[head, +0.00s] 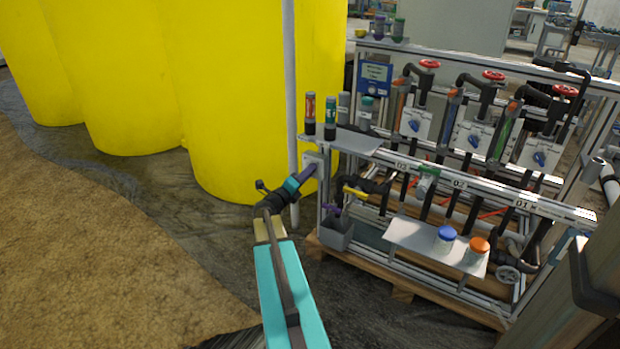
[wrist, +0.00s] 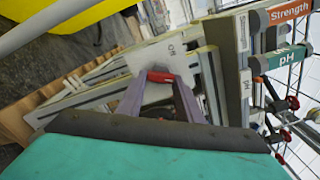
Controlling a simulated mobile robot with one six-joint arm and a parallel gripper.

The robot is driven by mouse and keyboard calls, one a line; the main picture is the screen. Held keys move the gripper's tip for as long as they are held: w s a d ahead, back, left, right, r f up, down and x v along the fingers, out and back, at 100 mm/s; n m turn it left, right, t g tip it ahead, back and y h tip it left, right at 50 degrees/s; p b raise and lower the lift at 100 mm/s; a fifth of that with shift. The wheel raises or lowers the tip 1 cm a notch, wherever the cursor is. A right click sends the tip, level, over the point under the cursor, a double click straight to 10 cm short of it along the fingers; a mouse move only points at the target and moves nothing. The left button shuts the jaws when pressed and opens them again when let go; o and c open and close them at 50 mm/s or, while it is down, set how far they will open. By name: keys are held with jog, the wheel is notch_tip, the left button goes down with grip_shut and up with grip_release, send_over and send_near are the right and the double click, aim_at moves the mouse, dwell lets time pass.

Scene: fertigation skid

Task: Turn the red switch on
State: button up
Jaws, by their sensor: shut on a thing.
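The red switch (wrist: 160,77) shows in the wrist view as a short red bar on a pale grey plate (wrist: 146,60) with small dark lettering. My gripper (wrist: 161,82) is shut on the red switch, with one purple finger at each end of it. In the head view my gripper (head: 309,170) reaches the grey plate (head: 313,158) at the left end of the skid frame. The switch itself is hidden there behind my gripper.
Large yellow tanks (head: 240,100) stand behind and left of my arm, with a grey pipe (head: 289,90) close by. Labelled probes (head: 331,115) stand above the plate. A shelf holds blue-lidded (head: 446,236) and orange-lidded (head: 477,250) jars.

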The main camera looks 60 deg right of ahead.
jog(key=shift+w+f+m+b, duration=0.1)
jog(key=shift+f+m+b, duration=0.05)
jog(key=shift+m+b, duration=1.2)
jog(key=shift+m, duration=0.35)
jog(key=o, duration=1.1)
jog(key=shift+a, duration=0.1)
jog(key=a+p, duration=0.4)
jog(key=a, duration=0.9)
jog(key=shift+a, duration=0.3)
